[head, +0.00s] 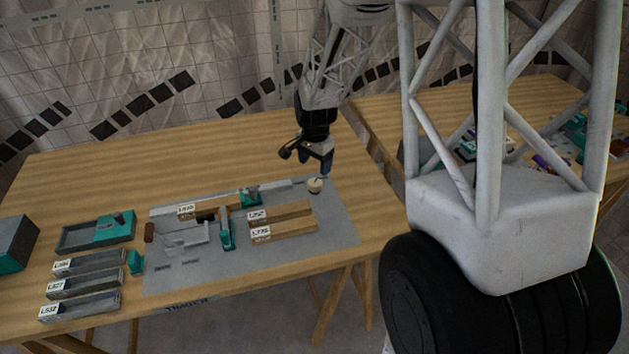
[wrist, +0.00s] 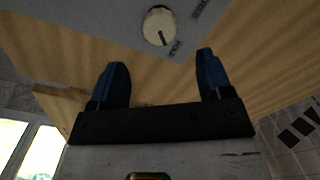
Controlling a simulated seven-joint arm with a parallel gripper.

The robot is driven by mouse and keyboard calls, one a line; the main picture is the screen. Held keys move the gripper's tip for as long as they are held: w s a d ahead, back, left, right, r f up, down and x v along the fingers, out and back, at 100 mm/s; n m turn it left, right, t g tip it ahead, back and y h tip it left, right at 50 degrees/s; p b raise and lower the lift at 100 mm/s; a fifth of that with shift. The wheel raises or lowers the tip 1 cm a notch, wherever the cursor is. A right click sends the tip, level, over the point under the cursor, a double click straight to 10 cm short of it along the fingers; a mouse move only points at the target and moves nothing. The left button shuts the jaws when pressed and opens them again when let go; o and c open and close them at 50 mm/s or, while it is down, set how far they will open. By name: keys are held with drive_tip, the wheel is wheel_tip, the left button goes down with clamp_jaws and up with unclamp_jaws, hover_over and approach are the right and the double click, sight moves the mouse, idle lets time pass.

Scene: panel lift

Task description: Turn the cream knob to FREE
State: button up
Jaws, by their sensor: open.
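The cream knob (head: 315,186) stands near the back right corner of the grey panel (head: 335,225). In the wrist view the round knob (wrist: 160,26) has a dark pointer mark on its lower part, toward small lettering that looks like HOLD. Lettering that looks like FREE lies on the panel to the right of the knob. My gripper (head: 325,168) is just behind and above the knob in the head view. In the wrist view my gripper (wrist: 161,64) has its two blue fingers apart with nothing between them. The knob is beyond the fingertips, not touched.
Labelled wooden bars (head: 285,228) and teal clamps (head: 226,232) sit on the panel left of the knob. Grey trays (head: 85,284) and a teal-and-grey box (head: 14,245) stand at the left of the wooden table (head: 80,180). The table behind the panel is clear.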

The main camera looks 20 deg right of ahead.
sight(315, 182)
idle(0.3)
drive_tip(key=shift+f, duration=3.9)
drive_tip(key=shift+c, duration=0.2)
drive_tip(key=c, duration=0.9)
